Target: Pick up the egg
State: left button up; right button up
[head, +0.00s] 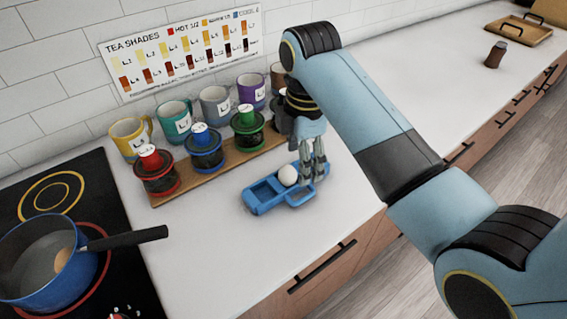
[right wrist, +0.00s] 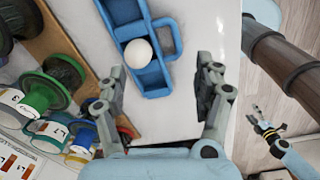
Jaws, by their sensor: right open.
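The white egg (head: 288,175) sits in a compartment of the blue tray (head: 262,207) on the counter. In the right wrist view the egg (right wrist: 138,53) lies in the tray (right wrist: 158,88), ahead of the fingers and nearer the left finger. My right gripper (head: 313,160) is open and empty, just right of the egg, over the tray's right end. In the right wrist view its fingers (right wrist: 160,88) are spread wide. My left gripper (right wrist: 258,118) shows small over the floor in the right wrist view; its jaw state is unclear.
A wooden board (head: 175,190) with red, blue and green lidded jars stands behind the tray, with several mugs (head: 175,118) behind it. A blue pan (head: 40,265) with a brownish oval inside is on the stove at left. Counter is clear in front of the tray.

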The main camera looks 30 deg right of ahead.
aim_at(288, 167)
jog(key=w+r+n, duration=0.1)
jog(key=w+a+r+n, duration=0.1)
jog(key=w+r, duration=0.1)
jog(key=shift+w+n, duration=0.2)
jog(key=shift+n, duration=0.1)
jog(key=shift+w+a+f+p, duration=0.15)
jog(key=shift+p, duration=0.15)
notch_tip(288, 167, down, 5)
jog(key=shift+r, duration=0.2)
jog(key=shift+w+d+f+p, duration=0.15)
jog(key=shift+f+p, duration=0.2)
jog(key=shift+f, duration=1)
jog(key=shift+d+f+p, duration=0.1)
jog(key=shift+f+p, duration=0.2)
jog(key=shift+f, duration=1.05)
pick_arm(q)
jog(key=shift+w+d+r, duration=0.1)
jog(key=shift+w+r, duration=0.2)
jog(key=shift+r, duration=0.25)
jog(key=shift+w+r, duration=0.25)
jog(key=shift+r, duration=0.3)
pick_arm(e)
jog(key=c, duration=0.8)
